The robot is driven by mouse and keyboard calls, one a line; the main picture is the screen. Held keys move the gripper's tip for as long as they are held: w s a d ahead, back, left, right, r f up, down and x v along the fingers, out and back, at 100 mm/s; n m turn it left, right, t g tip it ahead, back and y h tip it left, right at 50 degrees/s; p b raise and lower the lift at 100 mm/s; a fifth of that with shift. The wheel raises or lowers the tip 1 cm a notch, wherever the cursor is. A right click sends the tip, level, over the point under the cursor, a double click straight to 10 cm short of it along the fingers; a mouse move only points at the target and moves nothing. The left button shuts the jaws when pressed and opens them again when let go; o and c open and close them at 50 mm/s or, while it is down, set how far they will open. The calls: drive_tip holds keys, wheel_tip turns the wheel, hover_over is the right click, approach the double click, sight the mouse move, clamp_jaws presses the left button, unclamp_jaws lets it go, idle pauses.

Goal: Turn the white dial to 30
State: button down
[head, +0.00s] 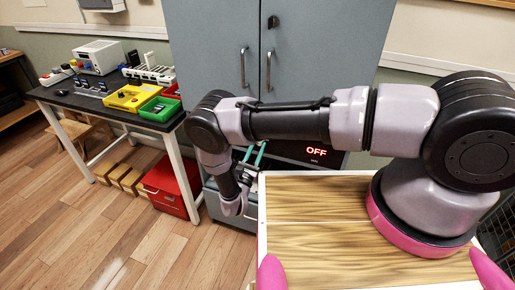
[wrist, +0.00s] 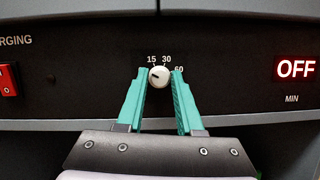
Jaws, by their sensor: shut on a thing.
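The white dial (wrist: 159,76) sits on a black panel (wrist: 100,65) in the wrist view, with the labels 15, 30 and 60 around it. A dark mark on the dial points left, below and away from the 15 label; it is not at 30. My gripper (wrist: 160,80) has its two teal fingertips on either side of the dial and is shut on it. In the head view my gripper (head: 254,154) is at the panel below the grey cabinet, and the dial is hidden or too small to make out.
A red display (wrist: 296,69) reads OFF, with MIN below it. A red switch (wrist: 9,80) is at the left under lettering ending in "RGING". A grey cabinet (head: 215,50) stands behind. A dark table (head: 95,98) with yellow and green trays is left, beside a red bin (head: 170,187).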

drive_tip(key=m+g+h, duration=0.1)
drive_tip(key=m+g, duration=0.1)
drive_tip(key=m, duration=0.4)
drive_tip(key=m+g+h, duration=0.1)
drive_tip(key=m+g, duration=0.1)
drive_tip(key=m, duration=0.5)
drive_tip(key=m+g+h, duration=0.1)
drive_tip(key=m+g, duration=0.2)
drive_tip(key=m, duration=0.4)
drive_tip(key=shift+a+r+h, duration=0.3)
drive_tip(key=shift+h, duration=0.1)
drive_tip(key=shift+m, duration=0.3)
drive_tip(key=c, duration=0.6)
unclamp_jaws()
drive_tip(key=shift+w, duration=0.1)
drive_tip(key=shift+o, duration=0.2)
drive_tip(key=v, duration=1)
drive_tip(key=shift+s+a, duration=0.25)
drive_tip(key=shift+a, duration=0.05)
